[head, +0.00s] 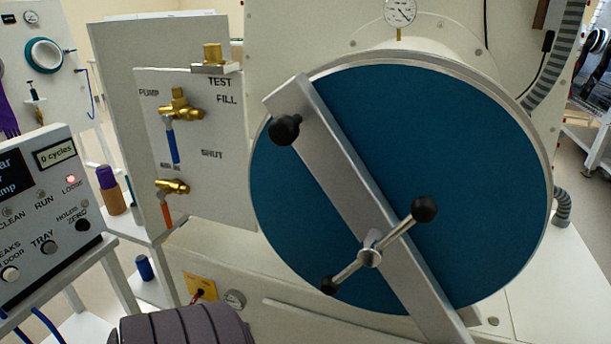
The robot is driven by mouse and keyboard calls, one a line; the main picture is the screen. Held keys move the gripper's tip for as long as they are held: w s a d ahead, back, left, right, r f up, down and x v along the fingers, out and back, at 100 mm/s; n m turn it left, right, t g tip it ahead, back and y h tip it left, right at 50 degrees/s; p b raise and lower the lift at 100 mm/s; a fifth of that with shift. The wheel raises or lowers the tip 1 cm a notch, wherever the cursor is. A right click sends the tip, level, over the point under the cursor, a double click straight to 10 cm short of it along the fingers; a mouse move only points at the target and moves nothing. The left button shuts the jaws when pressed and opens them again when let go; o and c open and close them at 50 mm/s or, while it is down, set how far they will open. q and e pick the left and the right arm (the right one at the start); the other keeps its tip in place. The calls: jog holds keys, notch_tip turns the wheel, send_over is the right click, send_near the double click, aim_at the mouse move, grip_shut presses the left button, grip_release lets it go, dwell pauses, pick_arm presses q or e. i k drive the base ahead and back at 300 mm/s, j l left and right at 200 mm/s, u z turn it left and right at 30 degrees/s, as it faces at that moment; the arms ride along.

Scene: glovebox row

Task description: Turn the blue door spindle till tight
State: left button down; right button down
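The round blue door (455,150) fills the right half of the head view and looks closed on its white port. A flat metal bar (335,165) crosses it diagonally from upper left to lower right. The door spindle's metal hub (370,254) sits on the bar's lower half. Its cross handle slants from a black knob (424,208) at upper right to another black knob (329,285) at lower left. A separate black knob (285,129) is at the bar's upper end. Neither of my grippers is in view.
A control panel (30,225) at left shows "0 cycles" and a red lamp (71,179) lit by "LOOSE". A valve plate (205,130) stands left of the door. A gauge (400,12) sits above it. A grey ribbed object (185,325) is at the bottom edge.

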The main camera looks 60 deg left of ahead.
aim_at(423, 209)
jog(key=j+u, duration=0.15)
jog(key=u, duration=1.2)
